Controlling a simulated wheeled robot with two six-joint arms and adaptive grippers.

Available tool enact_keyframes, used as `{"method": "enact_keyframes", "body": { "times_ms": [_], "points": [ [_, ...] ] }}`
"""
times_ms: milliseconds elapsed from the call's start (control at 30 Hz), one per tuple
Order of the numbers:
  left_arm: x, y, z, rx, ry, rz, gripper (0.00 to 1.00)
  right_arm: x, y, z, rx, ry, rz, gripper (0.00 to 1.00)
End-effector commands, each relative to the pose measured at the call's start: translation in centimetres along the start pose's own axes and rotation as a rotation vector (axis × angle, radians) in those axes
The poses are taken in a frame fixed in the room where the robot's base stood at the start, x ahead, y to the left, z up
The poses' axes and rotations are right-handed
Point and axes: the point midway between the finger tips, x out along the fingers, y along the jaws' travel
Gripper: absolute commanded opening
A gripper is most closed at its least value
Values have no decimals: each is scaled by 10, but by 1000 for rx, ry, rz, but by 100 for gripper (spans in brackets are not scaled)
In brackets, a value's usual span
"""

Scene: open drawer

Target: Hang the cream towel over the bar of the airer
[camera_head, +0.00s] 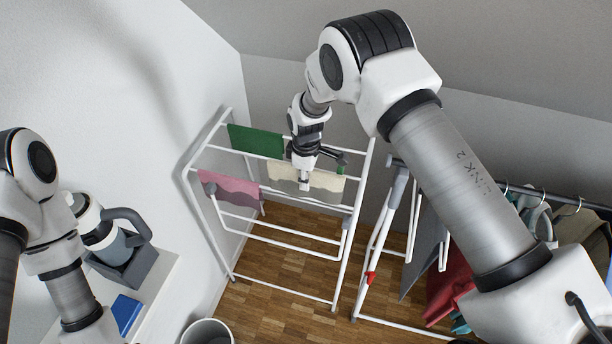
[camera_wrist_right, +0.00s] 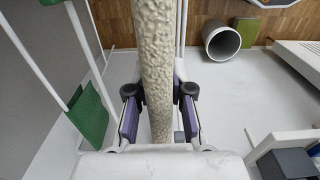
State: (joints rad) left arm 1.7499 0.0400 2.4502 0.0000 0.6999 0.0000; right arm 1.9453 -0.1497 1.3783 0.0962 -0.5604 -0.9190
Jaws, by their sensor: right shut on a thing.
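The cream towel (camera_head: 330,183) is spread wide at the right half of the white airer (camera_head: 262,241), its lower edge wavy. My right gripper (camera_head: 304,182) is shut on the towel's middle from above. In the right wrist view the towel (camera_wrist_right: 155,55) is a textured cream strip running between the fingers of the right gripper (camera_wrist_right: 158,112), with white airer bars on either side. I cannot tell whether the towel touches a bar. My left arm shows at the left edge; I do not make out its gripper.
A green towel (camera_head: 255,141) hangs on the airer's back bar and a pink towel (camera_head: 228,188) on the front left. A second rack with clothes (camera_head: 450,285) stands at the right. A bin (camera_head: 205,333) and a white shelf holding a grey box (camera_head: 130,268) are at the lower left.

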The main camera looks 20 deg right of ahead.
Motion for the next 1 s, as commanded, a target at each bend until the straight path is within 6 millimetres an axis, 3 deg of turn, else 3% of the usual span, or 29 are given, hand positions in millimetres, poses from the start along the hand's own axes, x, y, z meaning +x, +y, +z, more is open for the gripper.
{"method": "enact_keyframes", "body": {
  "times_ms": [1000],
  "points": [
    [62,0,0,0,0,0,40,89,-1,0,1,0,-1,0]
  ]
}}
